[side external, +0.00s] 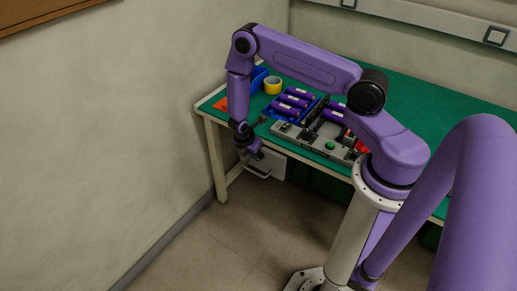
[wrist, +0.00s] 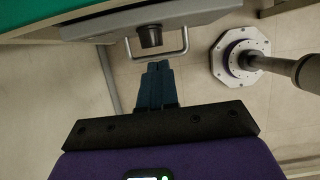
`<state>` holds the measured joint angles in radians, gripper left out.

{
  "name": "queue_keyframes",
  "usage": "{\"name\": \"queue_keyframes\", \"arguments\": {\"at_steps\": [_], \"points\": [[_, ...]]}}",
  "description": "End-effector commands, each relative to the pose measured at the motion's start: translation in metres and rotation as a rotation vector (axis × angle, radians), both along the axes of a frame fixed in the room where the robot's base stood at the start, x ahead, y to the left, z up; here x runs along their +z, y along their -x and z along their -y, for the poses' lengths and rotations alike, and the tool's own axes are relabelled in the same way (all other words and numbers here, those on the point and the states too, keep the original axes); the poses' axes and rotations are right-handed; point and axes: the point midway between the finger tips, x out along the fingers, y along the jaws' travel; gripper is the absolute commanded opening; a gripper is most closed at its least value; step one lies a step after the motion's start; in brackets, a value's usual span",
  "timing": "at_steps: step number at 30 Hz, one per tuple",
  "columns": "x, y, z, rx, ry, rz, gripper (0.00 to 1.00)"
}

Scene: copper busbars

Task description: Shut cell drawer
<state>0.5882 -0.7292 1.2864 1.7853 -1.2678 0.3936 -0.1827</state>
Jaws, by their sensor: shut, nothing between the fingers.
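The cell drawer (side external: 277,166) has a pale front and hangs under the near edge of the green-topped table. In the wrist view, its grey front (wrist: 100,28) crosses the top of the picture. A pale bar handle (wrist: 184,42) sticks out from it, with a dark round part (wrist: 150,37) behind it. My gripper (wrist: 158,66) is shut and empty, its blue-grey fingertips close to the handle. I cannot tell whether they touch it. In the side view my gripper (side external: 258,156) is at the drawer front and partly covers it. How far the drawer stands out is unclear.
On the green table (side external: 430,88) are a blue bin (side external: 258,78), yellow tape (side external: 272,85), several purple cells (side external: 293,100) and a grey fixture with a green button (side external: 329,146). A wall stands close on the left. Floor before the drawer is clear.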

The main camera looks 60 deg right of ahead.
Motion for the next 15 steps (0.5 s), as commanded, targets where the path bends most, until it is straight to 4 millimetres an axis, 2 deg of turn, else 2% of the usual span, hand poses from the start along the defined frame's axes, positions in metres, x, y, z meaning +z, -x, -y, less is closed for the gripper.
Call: {"name": "queue_keyframes", "arguments": {"at_steps": [1, 6, 15], "points": [[0.011, -0.002, -0.002, -0.003, 0.000, 0.006, 0.00], [0.038, -0.001, -0.013, -0.002, -0.001, 0.005, 0.00], [0.076, -0.001, -0.028, -0.002, 0.000, 0.003, 0.00]]}}
